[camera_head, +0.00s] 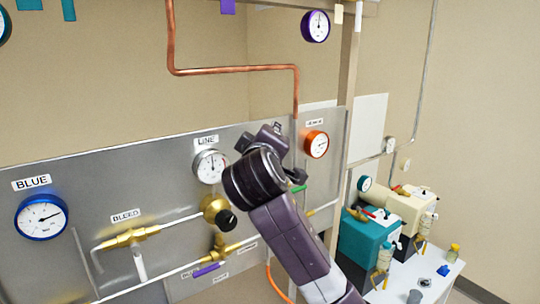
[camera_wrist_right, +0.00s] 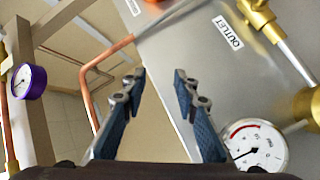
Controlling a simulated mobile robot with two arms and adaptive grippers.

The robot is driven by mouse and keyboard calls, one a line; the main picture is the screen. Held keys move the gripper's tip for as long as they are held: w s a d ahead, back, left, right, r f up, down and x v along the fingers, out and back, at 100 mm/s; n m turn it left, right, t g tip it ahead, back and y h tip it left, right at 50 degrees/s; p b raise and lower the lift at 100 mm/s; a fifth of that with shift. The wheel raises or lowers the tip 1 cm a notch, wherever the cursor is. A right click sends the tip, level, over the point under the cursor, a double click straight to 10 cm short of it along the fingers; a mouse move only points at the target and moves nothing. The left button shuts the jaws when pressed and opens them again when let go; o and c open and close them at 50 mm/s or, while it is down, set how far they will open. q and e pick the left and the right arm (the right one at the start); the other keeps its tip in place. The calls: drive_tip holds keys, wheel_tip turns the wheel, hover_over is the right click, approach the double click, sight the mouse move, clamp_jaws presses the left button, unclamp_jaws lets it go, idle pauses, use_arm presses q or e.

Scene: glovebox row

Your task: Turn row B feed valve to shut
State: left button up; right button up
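A steel panel (camera_head: 100,190) carries brass valves and pipes. A brass valve with a purple lever (camera_head: 206,270) sits low on it, above small labels I cannot read surely. A brass regulator with a black knob (camera_head: 227,220) is above it. A green handle (camera_head: 299,188) shows partly behind my right arm. No readable label names the row B feed valve, so I cannot tell which it is. My right gripper (camera_head: 272,135) is in front of the panel, right of the LINE gauge (camera_head: 210,166). In the wrist view its fingers (camera_wrist_right: 156,88) are apart, with nothing between them. My left gripper is out of view.
A blue gauge (camera_head: 41,217), an orange gauge (camera_head: 316,144) and the BLEED valve (camera_head: 125,239) are on the panel. A copper pipe (camera_head: 230,70) runs above. At right, a white bench (camera_head: 440,280) holds teal and cream units. The wrist view shows an OUTLET label (camera_wrist_right: 228,32).

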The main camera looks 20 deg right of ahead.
drive_tip(key=shift+g+y, duration=0.3)
drive_tip(key=shift+s+f, duration=0.15)
drive_tip(key=shift+f, duration=2)
